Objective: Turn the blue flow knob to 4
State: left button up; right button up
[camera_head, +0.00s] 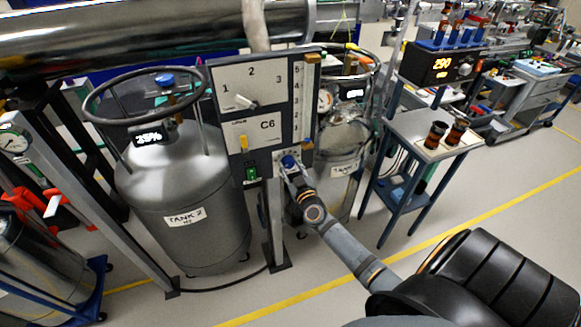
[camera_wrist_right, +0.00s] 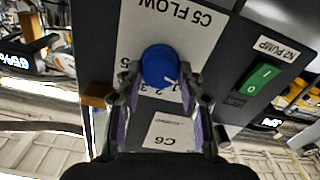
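The blue flow knob (camera_wrist_right: 160,66) sits on a white plate labelled "C5 FLOW" in the right wrist view, with its dial numbers partly hidden by my fingers. Its white mark points to the lower right, near the "1". In the head view the knob (camera_head: 289,161) is at the bottom right of the grey control panel (camera_head: 230,150). My right gripper (camera_wrist_right: 160,82) is open, its fingertips on either side of the knob with what look like small gaps. It also shows in the head view (camera_head: 291,170), reaching the panel from below. My left gripper is out of view.
A green N2 pump switch (camera_wrist_right: 260,78) is right of the knob in the wrist view. A grey tank (camera_head: 185,190) stands left of the panel, another tank (camera_head: 345,140) behind it. A small table (camera_head: 410,128) with two brown jars is to the right. Open floor lies at front.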

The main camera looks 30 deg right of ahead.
jog(key=c, duration=0.3)
jog(key=shift+c, duration=0.2)
jog(key=m+p, duration=0.1)
jog(key=m, duration=0.2)
jog(key=shift+m, duration=0.4)
jog(key=m, duration=0.3)
jog(key=shift+d+m, duration=0.1)
jog(key=shift+m, duration=0.2)
jog(key=m, duration=0.3)
jog(key=shift+f+m+p, duration=0.1)
jog(key=shift+m+p, duration=0.2)
jog(key=shift+m, duration=0.1)
jog(key=m, duration=0.6)
jog(key=shift+d+f+b, duration=0.1)
jog(key=shift+b, duration=0.2)
jog(key=m+b, duration=0.1)
jog(key=m, duration=0.5)
jog(key=shift+f, duration=0.1)
jog(key=shift+m, duration=0.4)
